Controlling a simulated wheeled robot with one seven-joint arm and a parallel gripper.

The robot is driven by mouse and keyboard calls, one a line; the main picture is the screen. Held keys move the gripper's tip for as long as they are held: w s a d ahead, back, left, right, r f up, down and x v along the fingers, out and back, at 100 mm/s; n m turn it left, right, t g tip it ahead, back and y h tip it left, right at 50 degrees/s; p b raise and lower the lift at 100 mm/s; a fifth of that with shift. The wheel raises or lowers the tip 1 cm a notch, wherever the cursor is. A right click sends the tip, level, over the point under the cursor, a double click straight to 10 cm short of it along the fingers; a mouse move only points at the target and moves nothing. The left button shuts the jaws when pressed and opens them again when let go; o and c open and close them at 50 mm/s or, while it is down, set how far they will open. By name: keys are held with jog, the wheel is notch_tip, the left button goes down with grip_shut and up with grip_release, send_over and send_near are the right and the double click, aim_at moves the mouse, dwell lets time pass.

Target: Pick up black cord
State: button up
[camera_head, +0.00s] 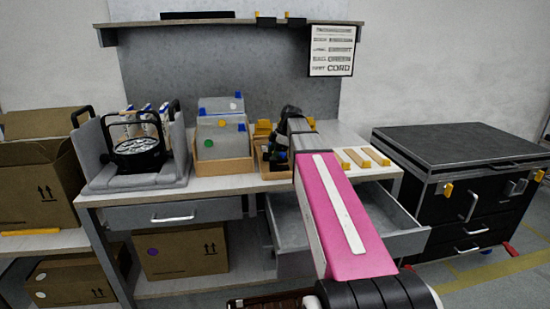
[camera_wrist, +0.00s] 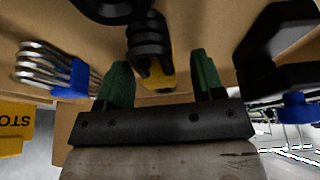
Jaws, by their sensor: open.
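In the wrist view, my gripper (camera_wrist: 160,80) is open, its two green fingers pointing into a cardboard bin. A black ribbed piece (camera_wrist: 150,35), which looks like part of the black cord, hangs between and beyond the fingertips. A yellow part (camera_wrist: 160,76) sits against it. I cannot tell whether either finger touches it. In the head view, dark items (camera_head: 288,113) show in the open bin (camera_head: 268,166) at the bench's middle; my arm hides much of the bin and the gripper itself.
Metal hooks with a blue tag (camera_wrist: 70,78) lie left of the fingers; a black piece with a blue end (camera_wrist: 297,106) is at right. On the bench, a bin of clear bags (camera_head: 222,170) stands left. An open drawer (camera_head: 405,238) juts out below. A black cabinet (camera_head: 460,145) stands right.

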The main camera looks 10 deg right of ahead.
jog(key=shift+f, duration=0.25)
jog(key=c, duration=1.1)
jog(key=shift+o, duration=0.2)
